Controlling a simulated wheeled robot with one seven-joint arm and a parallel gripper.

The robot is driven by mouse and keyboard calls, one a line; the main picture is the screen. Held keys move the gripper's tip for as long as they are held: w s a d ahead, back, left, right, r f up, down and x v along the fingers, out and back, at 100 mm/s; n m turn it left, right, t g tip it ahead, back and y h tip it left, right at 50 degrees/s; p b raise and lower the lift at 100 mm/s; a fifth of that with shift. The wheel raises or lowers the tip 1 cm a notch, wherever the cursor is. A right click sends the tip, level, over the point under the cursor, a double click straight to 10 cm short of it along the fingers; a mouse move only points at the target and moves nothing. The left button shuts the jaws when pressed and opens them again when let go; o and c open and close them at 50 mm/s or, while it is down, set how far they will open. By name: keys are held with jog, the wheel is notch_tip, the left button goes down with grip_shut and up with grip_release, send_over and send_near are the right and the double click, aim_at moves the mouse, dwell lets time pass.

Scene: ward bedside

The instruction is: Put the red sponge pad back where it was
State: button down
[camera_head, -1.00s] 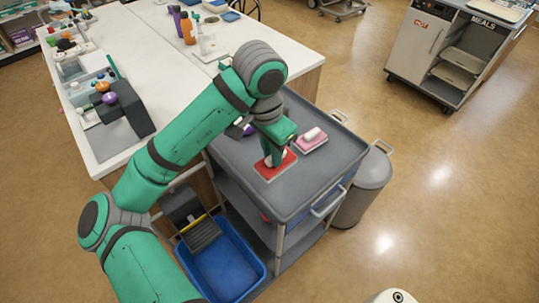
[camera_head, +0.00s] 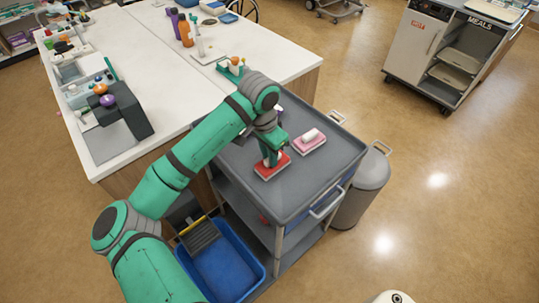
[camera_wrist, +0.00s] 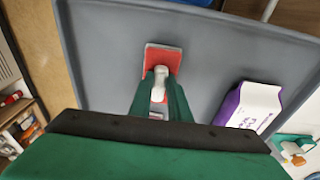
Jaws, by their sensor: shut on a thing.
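The red sponge pad (camera_head: 266,172) is at the top of the grey cart (camera_head: 312,188), left of a similar pink pad (camera_head: 310,144) with a white roll-shaped grip. My gripper (camera_head: 272,158) points down over the red pad and is shut on its pale grip. In the wrist view, the red pad (camera_wrist: 156,54) shows beyond my gripper (camera_wrist: 160,92), with the pale grip between the fingers. I cannot tell whether the pad touches the cart top or is slightly above it.
A purple and white carton (camera_wrist: 250,106) stands on the cart in the wrist view. The white counter (camera_head: 160,60) adjoins the cart at the left. A blue tub (camera_head: 222,265) sits low in front, and a grey bin (camera_head: 362,188) stands at right. The cart's front top is clear.

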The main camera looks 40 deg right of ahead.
aim_at(265, 161)
jog(key=shift+f, duration=0.15)
jog(key=c, duration=1.7)
grip_release()
jog(key=shift+o, duration=0.2)
notch_tip(265, 161, up, 12)
jog(key=a, duration=0.1)
jog(key=shift+a, duration=0.2)
